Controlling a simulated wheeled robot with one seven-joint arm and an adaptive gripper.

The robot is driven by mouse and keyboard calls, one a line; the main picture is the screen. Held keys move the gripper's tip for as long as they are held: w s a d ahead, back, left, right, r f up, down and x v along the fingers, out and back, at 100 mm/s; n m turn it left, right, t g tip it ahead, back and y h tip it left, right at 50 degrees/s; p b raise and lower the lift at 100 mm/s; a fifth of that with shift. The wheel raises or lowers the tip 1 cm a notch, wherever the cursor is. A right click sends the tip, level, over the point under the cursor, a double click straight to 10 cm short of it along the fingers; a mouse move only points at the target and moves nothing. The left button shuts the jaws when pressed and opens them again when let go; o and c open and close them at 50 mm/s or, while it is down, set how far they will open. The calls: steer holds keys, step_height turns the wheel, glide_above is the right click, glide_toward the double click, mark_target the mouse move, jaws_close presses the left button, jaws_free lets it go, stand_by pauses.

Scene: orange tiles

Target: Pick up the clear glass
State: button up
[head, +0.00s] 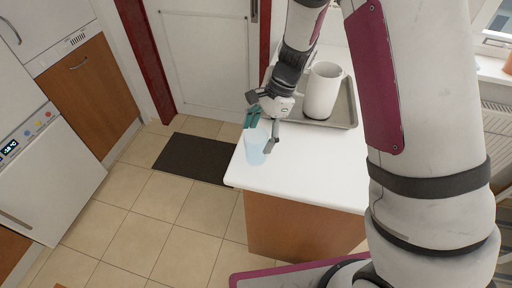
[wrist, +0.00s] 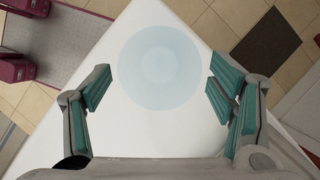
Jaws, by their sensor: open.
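The clear glass (head: 256,146) is pale blue and see-through. It stands upright near the left corner of the white counter. In the wrist view the glass (wrist: 160,66) shows as a round, pale disc seen from above. My gripper (head: 262,132) is open at the glass, with its teal-padded fingers apart. In the wrist view my gripper (wrist: 158,88) has one finger on each side of the glass, with a gap on both sides. The glass sits a little ahead of the fingertips there, and nothing is held.
A white jug (head: 322,90) stands on a grey tray (head: 345,112) on the counter (head: 315,165), right behind my gripper. The counter's left edge is close to the glass. A dark mat (head: 193,157) lies on the tiled floor beyond that edge.

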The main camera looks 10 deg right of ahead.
mark_target(252, 148)
steer(key=p+x, duration=0.1)
steer(key=x, duration=0.3)
steer(key=shift+s+a, duration=0.2)
steer(key=shift+a, duration=0.05)
steer(key=shift+a+f, duration=0.15)
steer(key=shift+f, duration=0.3)
steer(key=c, duration=1.4)
